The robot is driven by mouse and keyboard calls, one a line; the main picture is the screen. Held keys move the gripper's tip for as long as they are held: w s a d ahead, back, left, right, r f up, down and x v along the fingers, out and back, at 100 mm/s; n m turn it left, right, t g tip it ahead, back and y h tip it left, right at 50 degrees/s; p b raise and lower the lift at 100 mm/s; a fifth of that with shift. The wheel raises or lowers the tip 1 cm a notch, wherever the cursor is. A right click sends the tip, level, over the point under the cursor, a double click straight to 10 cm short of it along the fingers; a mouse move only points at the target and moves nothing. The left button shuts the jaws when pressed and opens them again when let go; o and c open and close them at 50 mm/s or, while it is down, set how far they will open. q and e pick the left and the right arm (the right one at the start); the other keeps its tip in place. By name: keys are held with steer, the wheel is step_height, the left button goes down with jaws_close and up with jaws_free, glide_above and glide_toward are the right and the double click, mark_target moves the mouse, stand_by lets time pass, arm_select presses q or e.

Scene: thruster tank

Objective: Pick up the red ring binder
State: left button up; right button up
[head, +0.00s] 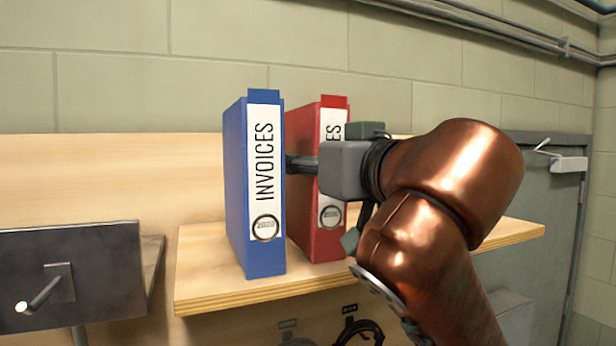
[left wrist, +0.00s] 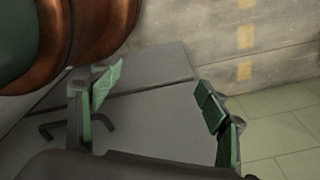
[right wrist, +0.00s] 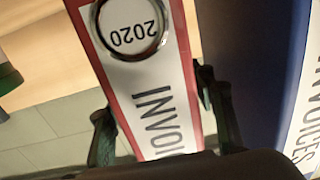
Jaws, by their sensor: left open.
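The red ring binder (head: 304,152) stands upright on a wooden shelf, just right of a blue binder, both labelled INVOICES. My right gripper (head: 338,170) is at its spine and hides part of its label. In the right wrist view the two fingers (right wrist: 160,115) lie on either side of the red binder's spine (right wrist: 165,100). Whether they press on it I cannot tell. My left gripper (left wrist: 160,110) is open and empty in the left wrist view, away from the binders, and is outside the head view.
The blue binder (head: 253,200) stands close on the left, with a narrow gap to the red one. The wooden shelf (head: 210,290) has free room at its left. A dark panel with a peg (head: 80,265) is at lower left. Cables hang below the shelf.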

jaws_close()
stand_by(0.4)
steer(key=shift+r, duration=0.15)
